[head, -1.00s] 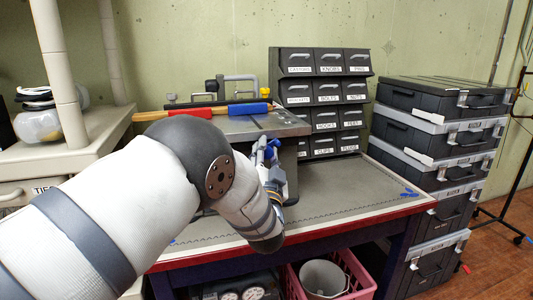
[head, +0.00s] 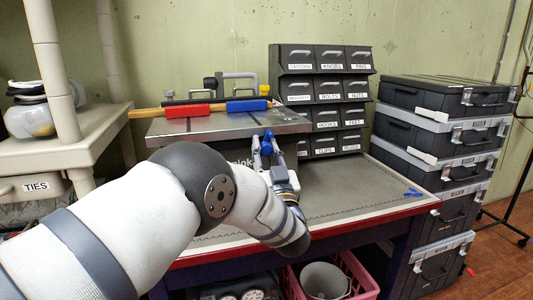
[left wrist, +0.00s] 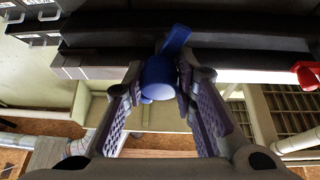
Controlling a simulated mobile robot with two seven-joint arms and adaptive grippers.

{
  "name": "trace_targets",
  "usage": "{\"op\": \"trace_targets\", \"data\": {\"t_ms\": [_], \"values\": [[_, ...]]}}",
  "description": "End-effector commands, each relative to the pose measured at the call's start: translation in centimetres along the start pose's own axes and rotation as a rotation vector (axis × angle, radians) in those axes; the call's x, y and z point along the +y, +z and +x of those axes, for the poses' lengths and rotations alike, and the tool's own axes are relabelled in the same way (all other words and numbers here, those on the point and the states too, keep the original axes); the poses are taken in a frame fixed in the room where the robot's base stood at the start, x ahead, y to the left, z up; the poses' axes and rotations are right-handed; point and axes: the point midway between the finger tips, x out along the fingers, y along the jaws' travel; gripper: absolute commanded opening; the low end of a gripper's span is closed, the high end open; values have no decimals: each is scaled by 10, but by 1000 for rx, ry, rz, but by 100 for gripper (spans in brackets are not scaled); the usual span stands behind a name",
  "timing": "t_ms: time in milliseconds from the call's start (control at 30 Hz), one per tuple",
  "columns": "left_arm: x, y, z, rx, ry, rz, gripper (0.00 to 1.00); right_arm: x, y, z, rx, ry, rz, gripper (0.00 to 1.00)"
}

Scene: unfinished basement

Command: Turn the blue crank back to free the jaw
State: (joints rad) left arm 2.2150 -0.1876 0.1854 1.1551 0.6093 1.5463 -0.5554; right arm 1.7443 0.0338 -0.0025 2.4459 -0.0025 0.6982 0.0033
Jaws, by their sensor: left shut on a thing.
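The blue crank (left wrist: 160,72) shows in the left wrist view, its round knob end toward the camera and a flat blue arm running up to the right. My left gripper (left wrist: 158,84) is shut on the knob, one finger on each side. In the head view, blue parts of the crank (head: 267,138) show at the front of a grey-topped bench vise (head: 225,125), with my left gripper (head: 276,160) just below. My forearm hides much of the vise's front. I cannot make out the jaw gap. My right gripper is in neither current view.
A red handle (left wrist: 307,74) sits at the right of the wrist view. Labelled drawers (head: 322,100) stand behind, stacked cases (head: 445,150) to the right. The grey mat (head: 350,190) is largely clear.

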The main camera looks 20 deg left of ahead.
Motion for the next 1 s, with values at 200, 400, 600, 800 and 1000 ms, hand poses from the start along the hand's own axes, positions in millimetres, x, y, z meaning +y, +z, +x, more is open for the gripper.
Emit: {"op": "trace_targets", "data": {"t_ms": [200,400,600,800,1000], "values": [[0,4,-2,6,-87,-186,0,0,4,13,-27,2,-1,46],[0,4,-2,15,-165,-359,0,1,7,22,-47,3,-2,46],[1,4,-1,25,-244,-532,0,1,9,32,-66,4,-3,46],[0,4,-1,34,-323,-704,0,1,12,41,-82,5,-3,46],[1,3,-1,42,-398,-869,0,1,13,48,-95,5,-3,46]]}}
